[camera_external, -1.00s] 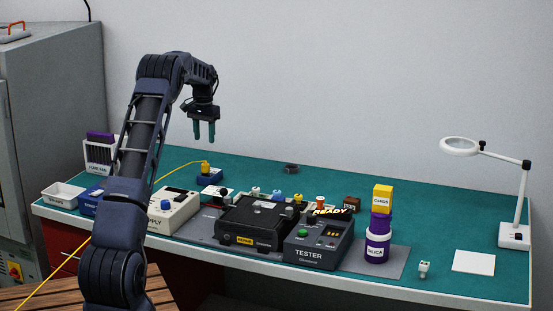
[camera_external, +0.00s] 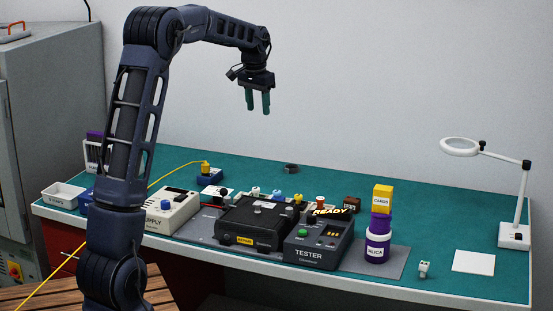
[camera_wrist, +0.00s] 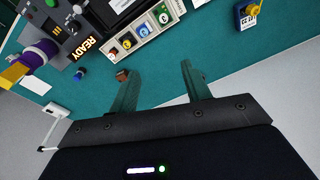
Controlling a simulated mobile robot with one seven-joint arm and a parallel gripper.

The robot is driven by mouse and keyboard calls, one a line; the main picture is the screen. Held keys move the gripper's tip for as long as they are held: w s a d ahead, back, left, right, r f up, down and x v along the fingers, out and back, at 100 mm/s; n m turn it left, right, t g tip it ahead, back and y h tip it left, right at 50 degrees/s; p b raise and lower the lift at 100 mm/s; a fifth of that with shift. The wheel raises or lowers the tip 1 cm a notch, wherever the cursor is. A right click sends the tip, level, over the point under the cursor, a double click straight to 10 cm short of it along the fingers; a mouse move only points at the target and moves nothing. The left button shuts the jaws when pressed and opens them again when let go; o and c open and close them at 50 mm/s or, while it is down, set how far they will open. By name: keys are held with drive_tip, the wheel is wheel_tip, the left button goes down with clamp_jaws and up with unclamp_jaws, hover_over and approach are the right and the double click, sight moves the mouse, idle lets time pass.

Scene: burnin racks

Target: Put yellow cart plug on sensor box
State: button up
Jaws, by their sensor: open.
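The yellow plug (camera_external: 205,164) stands on a small blue block (camera_external: 210,178) at the back left of the bench, with a yellow cable (camera_external: 175,173) running left from it. They also show in the wrist view as the yellow plug (camera_wrist: 253,9) and blue block (camera_wrist: 243,20) at the upper right. A black box with a yellow label (camera_external: 255,220) sits mid-bench; I cannot read whether it is the sensor box. My gripper (camera_external: 258,108) is open and empty, high above the bench, right of the plug. Its fingers (camera_wrist: 158,80) show apart in the wrist view.
A tester (camera_external: 318,250) stands right of the black box, beside a purple and white jar stack (camera_external: 378,245). A supply box (camera_external: 172,212) stands left. Several coloured connectors (camera_external: 278,197) line the back. A magnifier lamp (camera_external: 515,235) stands far right. The back strip is mostly clear.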

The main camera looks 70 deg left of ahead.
drive_tip(key=s+d+r+m+t, duration=0.1)
drive_tip(key=s+d+r, duration=0.15)
drive_tip(key=d, duration=0.85)
drive_tip(key=s+d+r+m, duration=0.15)
drive_tip(key=s+d, duration=0.25)
drive_tip(key=d, duration=0.6)
drive_tip(key=s+d+r+t, duration=0.1)
drive_tip(key=s+d+r, duration=0.25)
drive_tip(key=d, duration=0.75)
drive_tip(key=s+d+f+m, duration=0.1)
drive_tip(key=s+d+f, duration=0.2)
drive_tip(key=s+d, duration=0.2)
drive_tip(key=s+d+f+t, duration=0.1)
drive_tip(key=s+d+f, duration=0.1)
drive_tip(key=s+d, duration=0.4)
drive_tip(key=s+d+f+m, duration=0.1)
drive_tip(key=s+d+f, duration=0.2)
drive_tip(key=s+d, duration=0.3)
drive_tip(key=s, duration=0.4)
drive_tip(key=shift+f+m+h, duration=0.3)
drive_tip(key=shift+m+h, duration=0.05)
drive_tip(key=shift+h, duration=0.05)
drive_tip(key=shift+s, duration=0.1)
